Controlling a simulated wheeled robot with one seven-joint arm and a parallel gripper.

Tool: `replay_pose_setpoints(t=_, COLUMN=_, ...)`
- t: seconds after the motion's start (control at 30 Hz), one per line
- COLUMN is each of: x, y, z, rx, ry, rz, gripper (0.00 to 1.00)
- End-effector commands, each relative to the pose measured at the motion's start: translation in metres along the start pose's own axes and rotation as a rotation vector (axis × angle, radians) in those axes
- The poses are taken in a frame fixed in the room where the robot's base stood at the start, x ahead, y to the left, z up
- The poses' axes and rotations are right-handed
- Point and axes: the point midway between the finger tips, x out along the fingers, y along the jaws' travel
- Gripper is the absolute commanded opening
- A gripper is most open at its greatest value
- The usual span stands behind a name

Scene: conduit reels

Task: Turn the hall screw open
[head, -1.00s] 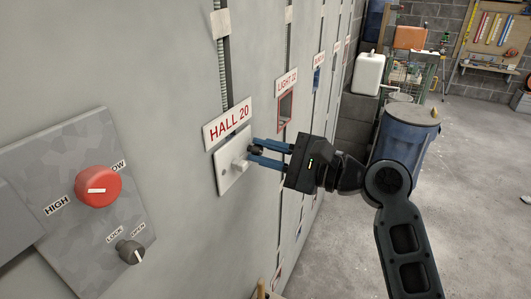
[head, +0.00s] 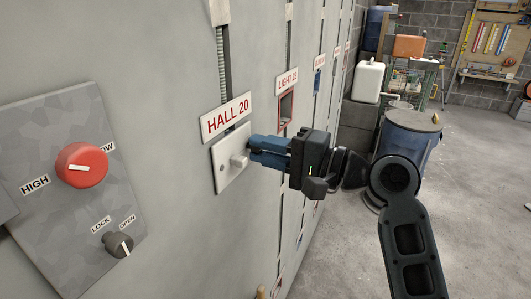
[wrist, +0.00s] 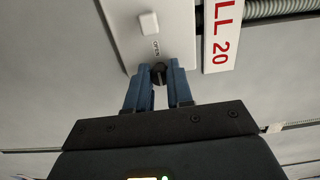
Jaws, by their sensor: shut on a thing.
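A white plate (head: 234,178) under the red-lettered HALL 20 sign (head: 226,116) is fixed to the grey wall. In the wrist view the hall screw (wrist: 158,73) is a small dark knob at the edge of the white plate (wrist: 170,28), beside the word OPEN. My gripper (wrist: 158,66) has its blue fingers shut on this screw, one on each side. In the head view my gripper (head: 252,148) reaches the plate's right side, and its fingers hide the screw. A white switch (head: 240,160) sticks out of the plate just left of the fingers.
A panel at left carries a red dial (head: 82,165) and a dark LOCK/OPEN knob (head: 118,243). The LIGHT 22 sign (head: 287,81) and further signs continue along the wall. A blue barrel (head: 411,137) stands behind my arm. The floor at right is clear.

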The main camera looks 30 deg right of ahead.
Motion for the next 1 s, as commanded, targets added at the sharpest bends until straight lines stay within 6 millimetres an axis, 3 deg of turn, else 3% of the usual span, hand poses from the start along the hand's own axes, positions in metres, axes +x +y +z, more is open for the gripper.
replay_pose_setpoints(t=0.53, x=0.0001, y=0.0, z=0.0008, rx=-0.021, ry=-0.002, rz=0.001, gripper=0.0)
replay_pose_setpoints(t=0.57, x=0.0001, y=0.0001, z=0.0008, rx=-0.021, ry=-0.002, rz=0.001, gripper=0.24)
replay_pose_setpoints(t=0.6, x=0.0001, y=0.0001, z=0.0008, rx=-0.021, ry=-0.002, rz=0.001, gripper=0.28)
replay_pose_setpoints(t=0.8, x=0.0001, y=0.0, z=0.0005, rx=-0.021, ry=-0.001, rz=0.0, gripper=0.47)
replay_pose_setpoints(t=1.0, x=0.0001, y=-0.0001, z=0.0002, rx=-0.021, ry=-0.001, rz=0.0, gripper=0.47)
